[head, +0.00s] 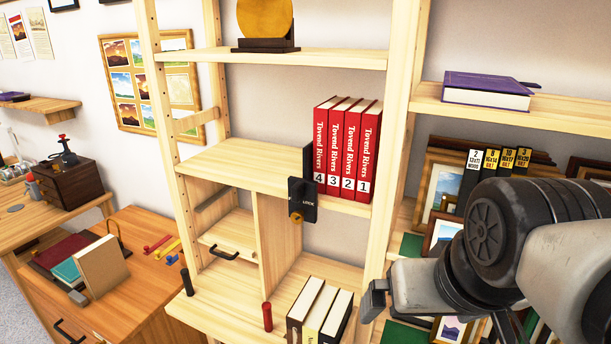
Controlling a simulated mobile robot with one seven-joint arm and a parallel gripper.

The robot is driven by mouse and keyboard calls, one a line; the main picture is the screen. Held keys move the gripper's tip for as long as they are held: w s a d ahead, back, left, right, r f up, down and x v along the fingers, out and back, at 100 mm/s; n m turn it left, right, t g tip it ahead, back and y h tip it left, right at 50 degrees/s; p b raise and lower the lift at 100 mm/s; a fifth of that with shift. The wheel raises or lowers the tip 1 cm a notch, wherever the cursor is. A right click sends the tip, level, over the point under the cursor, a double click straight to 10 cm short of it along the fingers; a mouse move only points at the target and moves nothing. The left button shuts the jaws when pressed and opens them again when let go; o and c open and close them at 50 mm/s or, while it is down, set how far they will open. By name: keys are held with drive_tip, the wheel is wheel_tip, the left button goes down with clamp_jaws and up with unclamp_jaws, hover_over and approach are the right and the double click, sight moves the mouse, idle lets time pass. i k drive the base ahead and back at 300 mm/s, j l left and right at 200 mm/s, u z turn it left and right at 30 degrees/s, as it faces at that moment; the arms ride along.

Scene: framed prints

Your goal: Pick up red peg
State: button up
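A red peg (267,317) stands upright on the lower wooden shelf, left of several upright books. A dark peg (187,282) stands on the same shelf, further left near the shelf's left post. My gripper (374,299) is at the right, in front of the shelf post and to the right of those books. It is apart from the red peg. Only a dark end part of it shows beside the grey wrist, so its finger opening cannot be made out. Nothing is visibly held.
White-paged books (322,312) stand between the red peg and my gripper. A black lock (302,200) hangs above, by the red volumes (347,148). A vertical post (397,150) divides the shelving. A desk (130,290) with books and small coloured items stands at left.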

sight(266, 306)
drive_tip(key=j+u, duration=0.1)
drive_tip(key=u, duration=0.45)
drive_tip(key=j+u, duration=0.1)
drive_tip(key=j+z, duration=0.4)
drive_tip(key=j, duration=0.35)
drive_tip(key=i, duration=0.4)
drive_tip(key=j+z, duration=0.15)
drive_tip(key=j, duration=0.45)
drive_tip(key=k+j+z, duration=0.15)
drive_tip(key=j, duration=0.4)
drive_tip(key=j+z, duration=0.15)
drive_tip(key=j, duration=0.45)
drive_tip(key=l, duration=0.2)
